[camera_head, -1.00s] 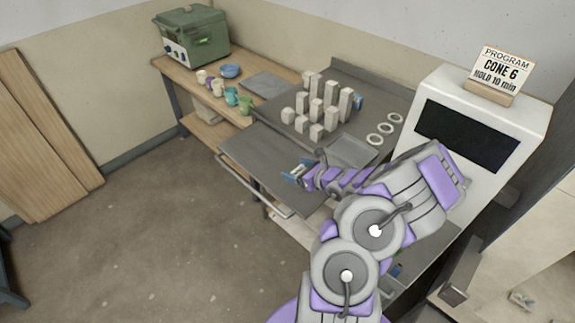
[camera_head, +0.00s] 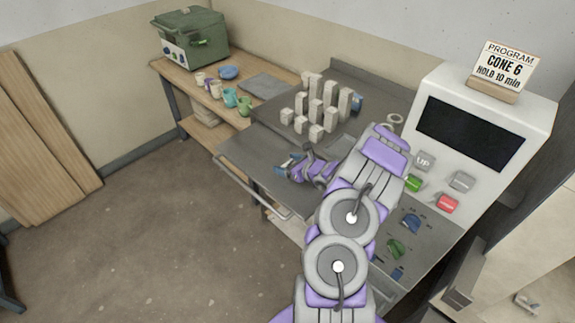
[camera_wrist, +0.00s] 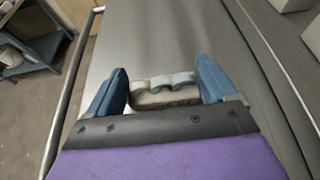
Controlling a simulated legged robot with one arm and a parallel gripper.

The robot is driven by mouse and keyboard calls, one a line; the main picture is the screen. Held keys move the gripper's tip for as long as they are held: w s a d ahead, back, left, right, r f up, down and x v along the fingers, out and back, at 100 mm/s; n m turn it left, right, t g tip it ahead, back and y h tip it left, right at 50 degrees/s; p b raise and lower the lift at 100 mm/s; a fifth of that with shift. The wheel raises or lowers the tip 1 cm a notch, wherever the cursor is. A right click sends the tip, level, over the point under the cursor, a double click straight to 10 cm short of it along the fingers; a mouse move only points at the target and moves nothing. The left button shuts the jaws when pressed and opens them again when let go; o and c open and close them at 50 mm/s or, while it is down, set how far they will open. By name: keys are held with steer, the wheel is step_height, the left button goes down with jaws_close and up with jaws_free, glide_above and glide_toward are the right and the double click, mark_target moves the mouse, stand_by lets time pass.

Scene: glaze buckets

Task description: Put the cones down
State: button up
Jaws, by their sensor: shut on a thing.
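My gripper (camera_head: 287,165) is over the grey metal work surface, left of the block group in the head view. The piece lies level between the fingers. I cannot tell whether its underside touches the grey surface (camera_wrist: 175,35) below. In the head view the piece is too small to make out.
Several pale upright blocks (camera_head: 316,106) stand behind my gripper. A white controller (camera_head: 505,180) with buttons and a "CONE 6" sign (camera_head: 502,68) is at right. Several cups (camera_head: 230,97) and a green box (camera_head: 192,40) are on the wooden bench. Grey surface lies clear left of my gripper.

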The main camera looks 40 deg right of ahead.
steer(key=shift+d, duration=0.15)
steer(key=o, duration=0.9)
